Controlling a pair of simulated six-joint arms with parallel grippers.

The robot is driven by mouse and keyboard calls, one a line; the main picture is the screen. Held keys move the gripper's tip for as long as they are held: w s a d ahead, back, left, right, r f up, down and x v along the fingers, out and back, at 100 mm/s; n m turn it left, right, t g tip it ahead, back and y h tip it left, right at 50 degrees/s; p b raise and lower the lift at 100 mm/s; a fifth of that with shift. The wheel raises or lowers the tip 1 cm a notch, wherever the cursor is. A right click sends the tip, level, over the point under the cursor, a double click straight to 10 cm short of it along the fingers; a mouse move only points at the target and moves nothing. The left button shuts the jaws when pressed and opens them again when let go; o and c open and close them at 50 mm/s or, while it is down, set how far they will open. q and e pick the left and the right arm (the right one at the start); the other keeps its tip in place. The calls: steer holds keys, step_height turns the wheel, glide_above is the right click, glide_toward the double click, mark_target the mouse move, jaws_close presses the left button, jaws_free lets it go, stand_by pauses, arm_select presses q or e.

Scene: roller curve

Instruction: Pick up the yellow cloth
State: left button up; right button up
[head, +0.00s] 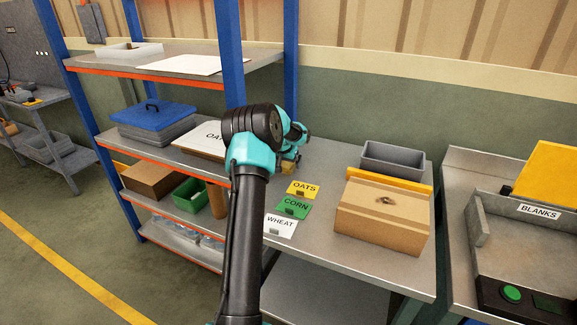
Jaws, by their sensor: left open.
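My left arm reaches up from the bottom middle of the head view, and its gripper (293,160) is over the back left of the metal bench, partly hidden behind my wrist. It is open. A small mustard-yellow piece (287,168) shows right at the gripper; it may be the yellow cloth, but it is too small and too covered to be sure. I cannot tell whether the fingers touch it. My right gripper is not in view.
A cardboard box (380,225), a yellow strip (397,179) and a grey bin (393,161) stand to the right. A blue-posted shelf (228,50) stands left.

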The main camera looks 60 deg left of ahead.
arm_select(q)
steer(key=shift+w+a+f, duration=0.1)
steer(key=shift+w+f, duration=0.05)
steer(key=shift+f, duration=0.25)
steer(key=c, duration=1.1)
steer(key=shift+r, duration=1.75)
steer(key=s+d, duration=0.3)
steer(key=d, duration=0.1)
steer(key=s+d+r, duration=0.1)
steer(key=s+d, duration=0.2)
steer(key=d, duration=0.2)
steer(key=s+d, duration=0.2)
steer(key=d, duration=0.2)
steer(key=shift+s+d+r, duration=0.25)
steer(key=shift+s+r, duration=0.05)
steer(key=shift+s, duration=0.1)
